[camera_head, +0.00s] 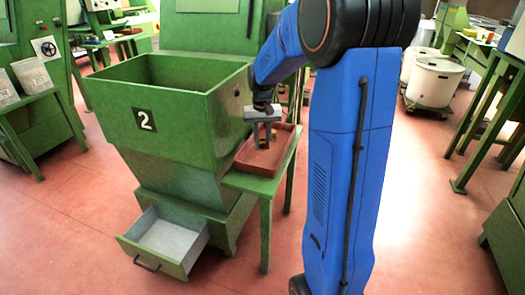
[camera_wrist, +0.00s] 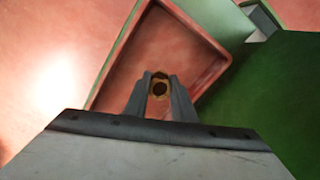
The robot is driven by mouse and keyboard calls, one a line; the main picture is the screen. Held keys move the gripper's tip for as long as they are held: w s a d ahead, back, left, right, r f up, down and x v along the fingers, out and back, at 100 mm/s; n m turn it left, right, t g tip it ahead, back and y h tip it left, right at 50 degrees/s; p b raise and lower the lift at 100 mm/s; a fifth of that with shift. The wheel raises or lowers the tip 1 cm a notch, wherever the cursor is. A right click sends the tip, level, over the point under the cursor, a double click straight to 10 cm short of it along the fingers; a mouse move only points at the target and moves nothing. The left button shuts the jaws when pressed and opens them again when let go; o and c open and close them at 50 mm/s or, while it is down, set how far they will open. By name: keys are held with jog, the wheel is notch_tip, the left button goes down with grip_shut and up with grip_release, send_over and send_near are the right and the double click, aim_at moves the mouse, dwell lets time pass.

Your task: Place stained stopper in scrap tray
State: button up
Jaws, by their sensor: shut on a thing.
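My gripper (camera_head: 264,140) is shut on a cork stopper, which shows between the fingertips in the wrist view (camera_wrist: 159,87). The stopper is tan with a large dark patch on the end facing the camera. A shallow red-brown tray (camera_head: 283,145) lies on a green side table, and my gripper is over it. In the wrist view the tray's rim and floor (camera_wrist: 188,52) spread around and behind the stopper. I cannot tell how far the stopper is above the tray floor. The near part of the tray is hidden by my gripper.
A green hopper marked 2 (camera_head: 180,120) stands left of the tray, close beside it. Its lower drawer (camera_head: 170,243) is pulled out and looks empty. The green side table (camera_head: 250,185) is narrow around the tray. White tubs (camera_head: 432,80) stand at the back right.

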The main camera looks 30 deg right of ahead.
aim_at(262, 151)
jog(key=shift+f, duration=2)
jog(key=shift+f, duration=0.1)
jog(key=o, duration=1)
